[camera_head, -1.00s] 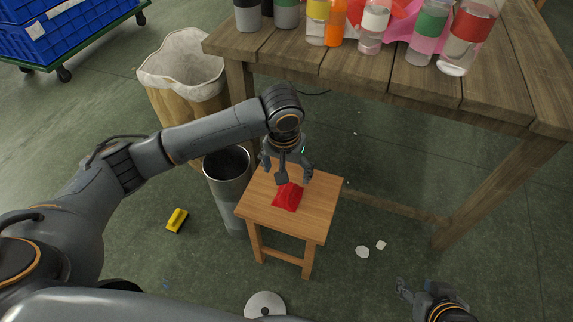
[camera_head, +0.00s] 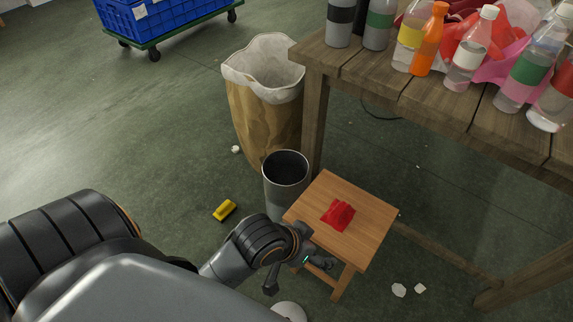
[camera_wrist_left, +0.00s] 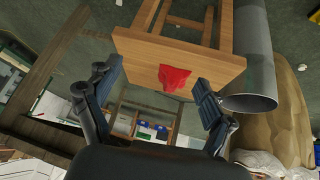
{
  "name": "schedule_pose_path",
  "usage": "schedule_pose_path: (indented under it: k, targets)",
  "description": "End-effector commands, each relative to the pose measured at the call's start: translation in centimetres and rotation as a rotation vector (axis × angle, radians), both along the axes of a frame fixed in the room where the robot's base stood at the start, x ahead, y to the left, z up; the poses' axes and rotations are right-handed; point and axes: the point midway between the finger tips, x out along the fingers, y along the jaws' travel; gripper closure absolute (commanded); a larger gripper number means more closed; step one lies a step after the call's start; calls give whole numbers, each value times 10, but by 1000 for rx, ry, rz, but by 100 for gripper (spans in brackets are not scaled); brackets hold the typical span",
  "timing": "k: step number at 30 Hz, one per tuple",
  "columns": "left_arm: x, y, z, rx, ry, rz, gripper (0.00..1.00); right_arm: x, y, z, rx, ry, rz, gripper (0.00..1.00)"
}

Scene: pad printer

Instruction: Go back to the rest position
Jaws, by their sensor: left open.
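My left gripper (camera_head: 298,274) is at the near left side of a small wooden stool (camera_head: 368,219) in the head view. In the left wrist view its two fingers (camera_wrist_left: 157,98) are spread apart with nothing between them. A red cloth (camera_head: 338,214) lies crumpled on the stool top, apart from the gripper. The cloth (camera_wrist_left: 174,78) and the stool (camera_wrist_left: 190,58) also show beyond the fingers in the wrist view. My right gripper is outside both current views.
A metal bin (camera_head: 286,172) stands against the stool's left side, with a paper-lined waste bin (camera_head: 262,95) behind. A wooden table (camera_head: 420,95) holds several bottles. A yellow object (camera_head: 225,210) and white scraps (camera_head: 399,290) lie on the floor. Blue crates (camera_head: 160,18) sit on a cart.

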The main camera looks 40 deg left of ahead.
Motion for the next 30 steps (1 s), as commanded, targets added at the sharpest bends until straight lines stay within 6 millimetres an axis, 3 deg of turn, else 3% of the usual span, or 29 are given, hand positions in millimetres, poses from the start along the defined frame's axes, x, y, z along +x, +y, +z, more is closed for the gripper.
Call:
schedule_pose_path:
  k: [3,7,24,30]
  targets:
    - [-23,30,-4,74,-3,44,18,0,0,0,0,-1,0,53]
    - [-33,47,-4,123,-5,60,18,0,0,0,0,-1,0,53]
    - [-33,49,-5,130,-3,60,18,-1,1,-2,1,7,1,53]
    - [-27,47,-30,137,50,55,18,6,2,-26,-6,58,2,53]
